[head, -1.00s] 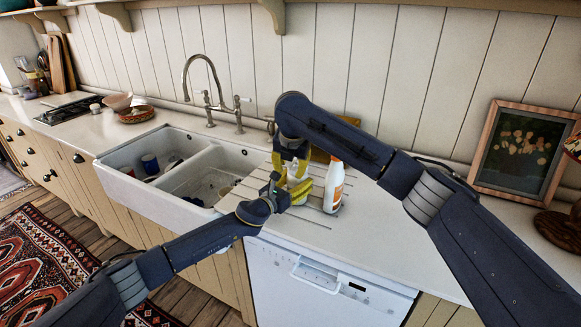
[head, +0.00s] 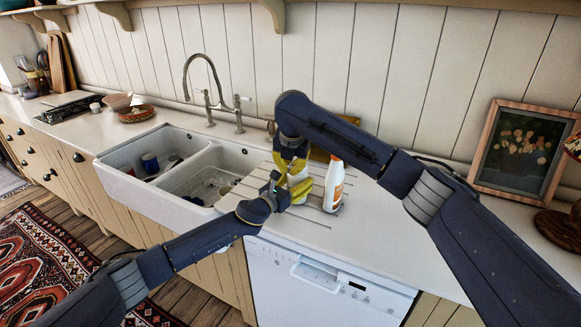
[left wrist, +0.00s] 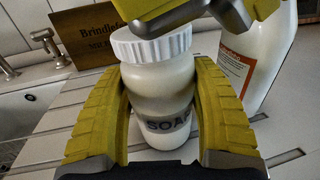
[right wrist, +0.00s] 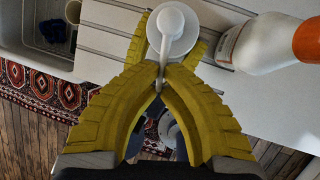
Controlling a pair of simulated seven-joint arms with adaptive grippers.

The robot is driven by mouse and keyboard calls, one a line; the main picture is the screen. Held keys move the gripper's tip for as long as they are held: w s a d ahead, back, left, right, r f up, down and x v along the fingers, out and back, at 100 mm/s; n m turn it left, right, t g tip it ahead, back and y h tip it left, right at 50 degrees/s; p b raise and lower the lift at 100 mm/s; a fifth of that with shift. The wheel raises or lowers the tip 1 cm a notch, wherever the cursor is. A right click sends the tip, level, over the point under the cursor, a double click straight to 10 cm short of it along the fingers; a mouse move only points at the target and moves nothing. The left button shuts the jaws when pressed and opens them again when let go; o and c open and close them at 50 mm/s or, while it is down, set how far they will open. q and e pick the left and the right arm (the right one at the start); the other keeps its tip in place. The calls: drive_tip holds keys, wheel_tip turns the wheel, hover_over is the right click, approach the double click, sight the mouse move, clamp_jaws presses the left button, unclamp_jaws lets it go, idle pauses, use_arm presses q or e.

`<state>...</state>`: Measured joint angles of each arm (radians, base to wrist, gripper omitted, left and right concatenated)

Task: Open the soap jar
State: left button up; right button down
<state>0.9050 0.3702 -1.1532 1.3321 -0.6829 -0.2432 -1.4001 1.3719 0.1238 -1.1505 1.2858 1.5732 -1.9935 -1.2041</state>
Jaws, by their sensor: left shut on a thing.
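The soap jar (left wrist: 165,95) is white, with a ribbed white lid (left wrist: 150,45) and the word SOAP on its front. It stands upright on the counter by the sink. My left gripper (head: 297,190) is shut around its body, one finger on each side. From above, the right wrist view shows the round white lid top (right wrist: 153,28) with a pump head and spout. My right gripper (right wrist: 161,72) is over the jar, fingertips close together on either side of the spout. Whether they press on it is unclear. The lid seems seated on the jar.
A white bottle with an orange cap (head: 334,184) stands close to the jar's right. A brown sign (left wrist: 90,38) is behind it. The sink (head: 190,165) with a few items lies left. A framed picture (head: 522,150) leans at the right. The counter between is mostly clear.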

drive_tip(key=shift+r, duration=0.15)
drive_tip(key=shift+r, duration=0.7)
drive_tip(key=shift+r, duration=0.3)
idle(0.4)
drive_tip(key=shift+r, duration=1.95)
use_arm(q)
drive_tip(key=o, duration=1.6)
drive_tip(key=shift+o, duration=0.2)
